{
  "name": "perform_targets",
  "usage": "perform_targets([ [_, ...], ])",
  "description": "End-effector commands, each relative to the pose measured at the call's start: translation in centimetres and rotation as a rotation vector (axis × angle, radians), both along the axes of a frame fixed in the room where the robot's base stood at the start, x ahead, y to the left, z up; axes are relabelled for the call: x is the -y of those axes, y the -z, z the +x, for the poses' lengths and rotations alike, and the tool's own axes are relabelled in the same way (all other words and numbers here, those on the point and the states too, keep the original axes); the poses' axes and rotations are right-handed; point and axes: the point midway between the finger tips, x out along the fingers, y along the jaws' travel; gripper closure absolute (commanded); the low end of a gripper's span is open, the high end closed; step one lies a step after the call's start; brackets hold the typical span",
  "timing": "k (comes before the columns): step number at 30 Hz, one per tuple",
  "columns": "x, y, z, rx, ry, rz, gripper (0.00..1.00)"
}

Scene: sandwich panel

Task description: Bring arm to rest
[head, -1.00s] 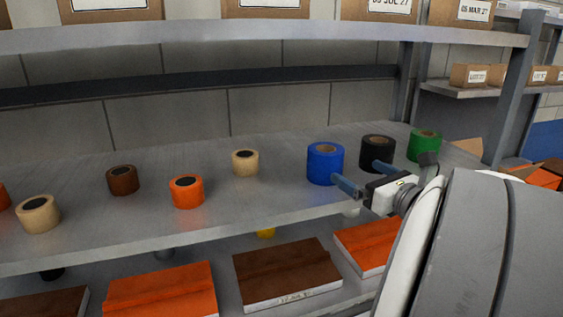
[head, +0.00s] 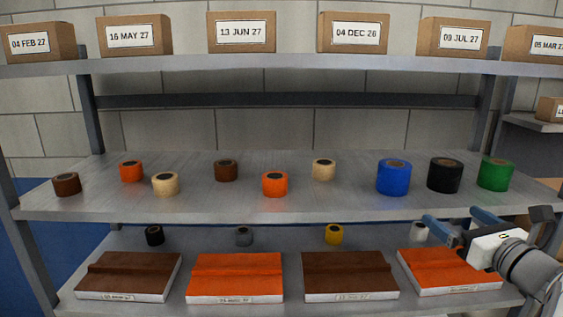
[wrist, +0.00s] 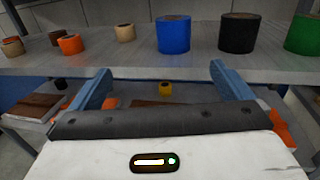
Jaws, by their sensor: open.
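My gripper (head: 458,225) is at the lower right of the head view, in front of the shelf's middle board. Its two blue fingers are spread apart with nothing between them. In the wrist view the open gripper (wrist: 160,80) points at the front edge of the middle board. A blue roll (head: 393,177), a black roll (head: 445,175) and a green roll (head: 496,173) stand on that board beyond the fingers. They also show at the top of the wrist view, apart from the fingers.
The middle board (head: 300,207) also holds several smaller orange, brown and cream rolls. The lower board holds small rolls and brown and orange panels (head: 235,275). Labelled boxes (head: 242,32) line the top board (head: 300,65). Shelf posts (head: 85,110) stand at the sides.

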Motion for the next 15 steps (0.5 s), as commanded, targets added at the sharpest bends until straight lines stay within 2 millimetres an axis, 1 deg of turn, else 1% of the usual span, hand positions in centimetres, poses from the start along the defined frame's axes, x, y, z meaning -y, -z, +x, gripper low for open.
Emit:
perform_targets([
  [2, -0.2, 0.0, 0.0, -0.002, -0.004, -0.004, 0.00],
  [3, -1.3, 0.4, 0.1, -0.018, -0.035, -0.039, 0.00],
  [8, -4.9, 1.8, 0.2, -0.070, -0.142, -0.162, 0.00],
  [14, -9.7, 4.1, -0.5, -0.132, -0.307, -0.364, 0.00],
  [15, -10.8, 4.6, -0.8, -0.143, -0.348, -0.413, 0.00],
])
